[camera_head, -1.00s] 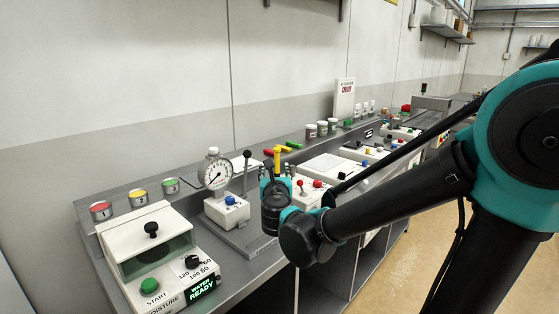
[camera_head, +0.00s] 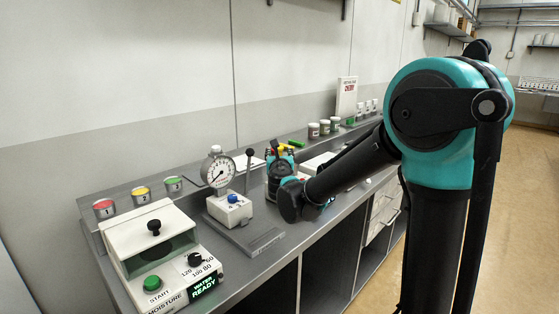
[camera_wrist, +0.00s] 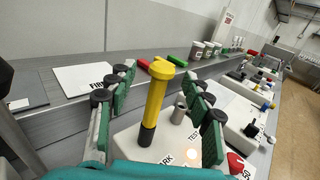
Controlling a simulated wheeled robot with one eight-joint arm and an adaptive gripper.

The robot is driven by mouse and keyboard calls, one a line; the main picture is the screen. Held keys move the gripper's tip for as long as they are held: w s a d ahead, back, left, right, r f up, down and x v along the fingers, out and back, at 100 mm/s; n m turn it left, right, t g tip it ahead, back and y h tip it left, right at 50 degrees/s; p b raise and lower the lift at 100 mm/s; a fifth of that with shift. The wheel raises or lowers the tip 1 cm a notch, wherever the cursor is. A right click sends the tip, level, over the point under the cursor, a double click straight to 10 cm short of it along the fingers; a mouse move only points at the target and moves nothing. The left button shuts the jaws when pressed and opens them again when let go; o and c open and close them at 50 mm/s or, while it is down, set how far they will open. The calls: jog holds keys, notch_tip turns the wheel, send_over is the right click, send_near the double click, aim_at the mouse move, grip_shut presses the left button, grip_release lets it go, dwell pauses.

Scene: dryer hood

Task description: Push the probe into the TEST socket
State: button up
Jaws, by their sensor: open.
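The probe (camera_wrist: 155,98) has a yellow handle and a black lower end. It stands roughly upright on a white box (camera_wrist: 128,142) with PARK and TEST labels, its black end near the PARK lettering. A grey metal cylinder (camera_wrist: 180,112), which looks like the TEST socket, stands right behind it near the TEST label. My gripper (camera_wrist: 165,98) is open, with green-padded fingers on either side of the probe and visible gaps. In the head view my gripper (camera_head: 281,158) hides most of the box and probe.
A dial gauge stand with a lever (camera_head: 217,170) stands left of my gripper. The moisture meter (camera_head: 155,250) is at the near left. In the wrist view, red (camera_wrist: 143,64) and green (camera_wrist: 177,60) sticks lie behind, and a red knob (camera_wrist: 235,163) is at front right.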

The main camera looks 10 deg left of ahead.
jog(key=w, duration=0.2)
jog(key=shift+w+a, duration=0.1)
jog(key=shift+w, duration=0.25)
grip_shut()
jog(key=shift+r, duration=0.1)
notch_tip(320, 180, up, 20)
dwell(0.7)
